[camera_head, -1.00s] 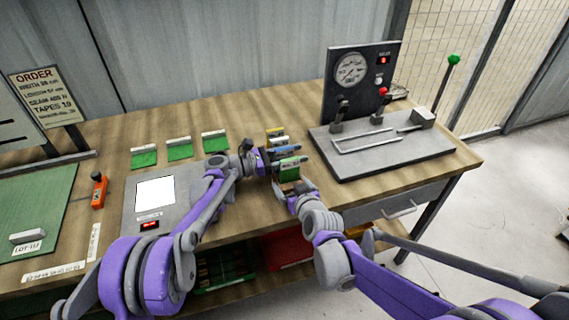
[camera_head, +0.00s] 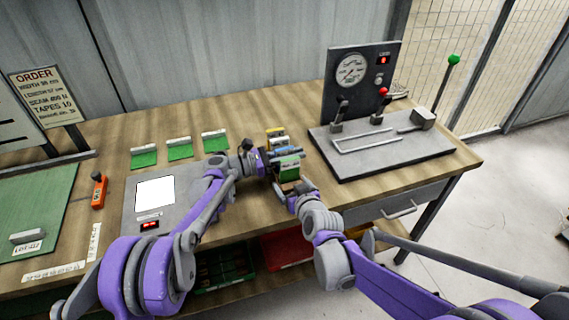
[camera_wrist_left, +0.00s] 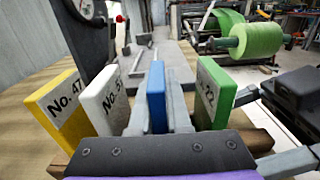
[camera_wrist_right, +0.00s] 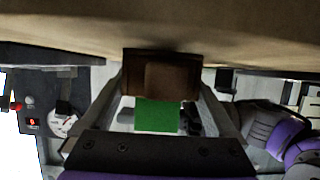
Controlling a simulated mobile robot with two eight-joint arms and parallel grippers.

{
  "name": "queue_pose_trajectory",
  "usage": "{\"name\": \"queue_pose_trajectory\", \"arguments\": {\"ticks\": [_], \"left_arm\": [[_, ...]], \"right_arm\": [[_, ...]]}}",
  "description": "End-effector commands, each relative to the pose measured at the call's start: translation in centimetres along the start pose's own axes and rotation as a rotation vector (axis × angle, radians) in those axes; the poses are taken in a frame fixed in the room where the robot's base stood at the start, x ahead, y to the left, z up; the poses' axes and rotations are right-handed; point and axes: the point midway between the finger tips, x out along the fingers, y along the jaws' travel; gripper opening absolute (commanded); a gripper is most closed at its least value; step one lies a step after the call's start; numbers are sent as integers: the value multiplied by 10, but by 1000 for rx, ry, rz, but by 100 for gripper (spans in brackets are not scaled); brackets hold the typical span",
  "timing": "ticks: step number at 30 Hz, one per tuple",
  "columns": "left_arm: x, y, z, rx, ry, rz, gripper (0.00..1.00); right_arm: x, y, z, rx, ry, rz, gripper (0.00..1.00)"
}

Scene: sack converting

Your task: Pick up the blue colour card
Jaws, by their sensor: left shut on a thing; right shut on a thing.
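The blue colour card (camera_wrist_left: 156,97) stands upright between the fingers of my left gripper (camera_wrist_left: 157,112), which is shut on it. In the head view my left gripper (camera_head: 272,160) is among the cards over the bench. A yellow card (camera_wrist_left: 62,108), a white card (camera_wrist_left: 113,97) and a green card (camera_wrist_left: 217,92) stand in the same row. My right gripper (camera_wrist_right: 165,80) is shut on the brown wooden card holder (camera_wrist_right: 165,62), at the near end of the row. The green card also shows in the right wrist view (camera_wrist_right: 157,115).
A panel with a gauge (camera_head: 351,70) and a lever base (camera_head: 385,148) stands to the right. A grey unit with a white screen (camera_head: 155,192) and an orange tool (camera_head: 99,190) lie to the left. Several green-and-white cards (camera_head: 180,150) lie behind. The bench's front edge is close.

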Motion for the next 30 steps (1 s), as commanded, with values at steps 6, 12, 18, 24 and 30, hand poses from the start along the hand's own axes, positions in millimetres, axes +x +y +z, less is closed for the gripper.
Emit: {"name": "queue_pose_trajectory", "arguments": {"ticks": [6, 12, 18, 24, 30], "left_arm": [[0, 0, 0, 0, 0, 0, 0], [0, 0, 0, 0, 0, 0, 0], [0, 0, 0, 0, 0, 0, 0], [0, 0, 0, 0, 0, 0, 0], [0, 0, 9, 0, 0, 0, 0]], "right_arm": [[0, 0, 0, 0, 0, 0, 29], [0, 0, 0, 0, 0, 0, 29], [0, 0, 0, 0, 0, 0, 29], [0, 0, 0, 0, 0, 0, 29], [0, 0, 0, 0, 0, 0, 29]]}}
